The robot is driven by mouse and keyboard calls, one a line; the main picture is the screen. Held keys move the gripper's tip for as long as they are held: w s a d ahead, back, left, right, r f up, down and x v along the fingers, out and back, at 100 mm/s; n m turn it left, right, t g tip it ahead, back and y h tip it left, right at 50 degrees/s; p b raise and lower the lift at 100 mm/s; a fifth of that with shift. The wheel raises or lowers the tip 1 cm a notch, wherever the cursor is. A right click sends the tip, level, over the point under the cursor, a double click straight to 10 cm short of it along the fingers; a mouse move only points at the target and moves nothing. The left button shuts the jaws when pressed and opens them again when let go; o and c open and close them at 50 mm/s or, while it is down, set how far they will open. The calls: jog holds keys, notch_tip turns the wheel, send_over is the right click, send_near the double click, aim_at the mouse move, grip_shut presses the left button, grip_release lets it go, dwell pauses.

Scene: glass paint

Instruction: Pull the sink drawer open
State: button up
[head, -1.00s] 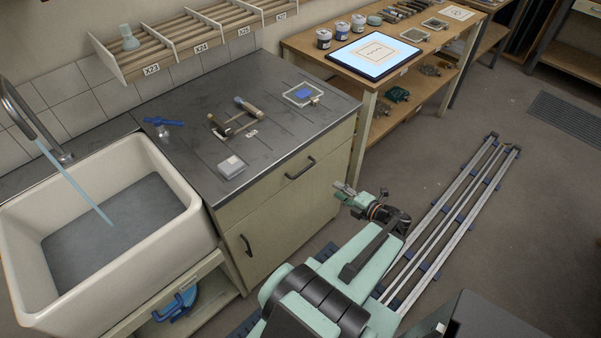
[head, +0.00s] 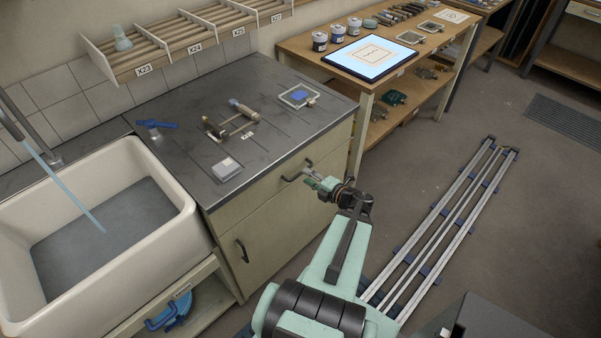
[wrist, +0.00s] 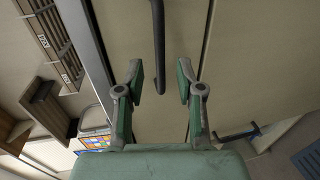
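The sink drawer (head: 270,185) is the cream front under the dark worktop, right of the sink, and it looks shut. Its dark bar handle (head: 297,171) shows in the head view. My gripper (head: 310,177) is at the right end of this handle in the head view. In the wrist view my gripper (wrist: 162,82) is open, with a finger on each side of the dark handle (wrist: 159,45). The handle's lower end lies between the fingertips, with gaps on both sides. I see no contact.
A white sink (head: 190,215) with running water stands at the left. A cupboard door with its own handle (head: 242,250) is below the drawer. Tools and a small box (head: 226,169) lie on the worktop. A floor rail (head: 440,230) runs at the right.

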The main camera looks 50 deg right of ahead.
aim_at(300, 173)
jog(key=shift+p+x, duration=0.5)
jog(key=shift+x, duration=1.8)
grip_shut()
